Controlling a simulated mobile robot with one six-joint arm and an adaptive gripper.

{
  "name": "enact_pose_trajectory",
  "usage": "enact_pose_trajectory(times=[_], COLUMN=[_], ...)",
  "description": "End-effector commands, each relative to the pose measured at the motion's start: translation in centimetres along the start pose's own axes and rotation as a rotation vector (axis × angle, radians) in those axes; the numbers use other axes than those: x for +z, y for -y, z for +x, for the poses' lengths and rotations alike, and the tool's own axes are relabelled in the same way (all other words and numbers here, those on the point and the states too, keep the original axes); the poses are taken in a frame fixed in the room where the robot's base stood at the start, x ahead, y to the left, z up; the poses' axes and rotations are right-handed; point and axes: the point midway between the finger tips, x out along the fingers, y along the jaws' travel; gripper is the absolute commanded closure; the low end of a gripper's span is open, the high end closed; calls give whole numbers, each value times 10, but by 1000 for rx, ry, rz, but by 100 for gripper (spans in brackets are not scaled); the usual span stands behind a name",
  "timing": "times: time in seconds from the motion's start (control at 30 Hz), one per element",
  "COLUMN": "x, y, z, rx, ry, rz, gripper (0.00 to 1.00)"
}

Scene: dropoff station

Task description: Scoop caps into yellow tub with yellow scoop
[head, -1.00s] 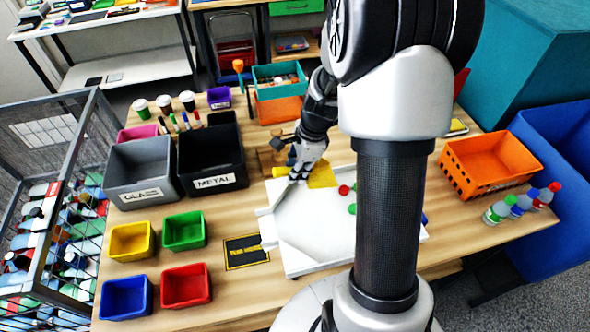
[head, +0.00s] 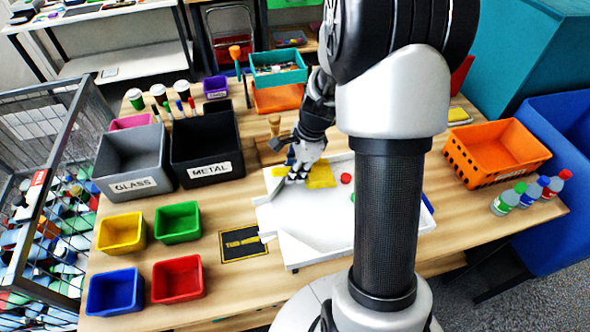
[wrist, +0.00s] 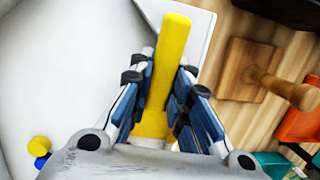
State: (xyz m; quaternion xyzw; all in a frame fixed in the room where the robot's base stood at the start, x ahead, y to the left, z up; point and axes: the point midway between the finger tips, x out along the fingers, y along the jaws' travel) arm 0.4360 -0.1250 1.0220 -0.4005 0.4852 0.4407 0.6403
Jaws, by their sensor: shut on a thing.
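My gripper (head: 297,174) is shut on the handle of the yellow scoop (head: 321,176). In the wrist view the yellow handle (wrist: 163,70) stands between the two fingers of my gripper (wrist: 164,85). The scoop is over the far left part of the white tray (head: 310,238); I cannot tell whether it touches the tray or holds caps. A red cap (head: 346,178) lies right of the scoop, and a green cap (head: 352,197) is partly hidden by my arm. The wrist view shows a yellow cap (wrist: 39,147) and a blue cap (wrist: 40,162). The yellow tub (head: 122,233) stands at the left.
Green (head: 178,222), blue (head: 115,292) and red (head: 178,279) tubs stand near the yellow one. GLASS (head: 138,187) and METAL (head: 210,170) bins stand behind them. A wooden block with a handle (wrist: 245,72) is beside the tray. An orange crate (head: 495,157) and bottles (head: 508,200) are right.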

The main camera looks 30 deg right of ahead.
Motion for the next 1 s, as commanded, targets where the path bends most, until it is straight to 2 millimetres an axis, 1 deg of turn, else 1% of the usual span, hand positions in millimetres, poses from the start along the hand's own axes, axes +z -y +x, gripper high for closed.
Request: enact_pose_trajectory(times=[0.27, 1.0], x=[-3, -40], y=[-1, -1], z=[1, -6], rx=[4, 6], ry=[1, 1], rz=[2, 2], gripper=[100, 100])
